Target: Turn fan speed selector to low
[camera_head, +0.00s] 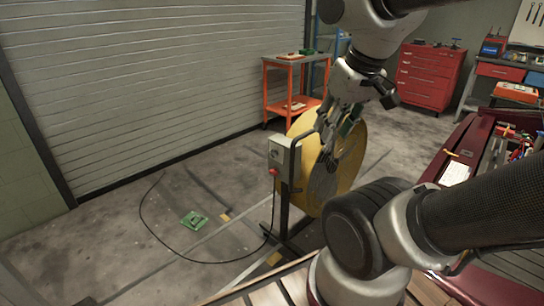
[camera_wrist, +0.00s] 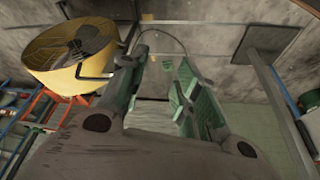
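The yellow drum fan (camera_head: 352,165) stands on the floor on a dark stand, and its grille faces partly toward me. A grey control box (camera_head: 284,155) is mounted at the fan's left side, with a red part at its lower end. The selector's setting is too small to read. My gripper (camera_head: 328,158) hangs in front of the fan, to the right of the box, and hides part of the fan. In the wrist view the fingers of my gripper (camera_wrist: 160,85) are apart with nothing between them. The fan (camera_wrist: 75,55) shows there at upper left.
A black cable loops over the floor beside a green item (camera_head: 194,220). An orange cart (camera_head: 290,92) and a red drawer cabinet (camera_head: 428,75) stand behind. A red vehicle edge (camera_head: 445,155) is at right. The floor before the shutter (camera_head: 160,80) is mostly clear.

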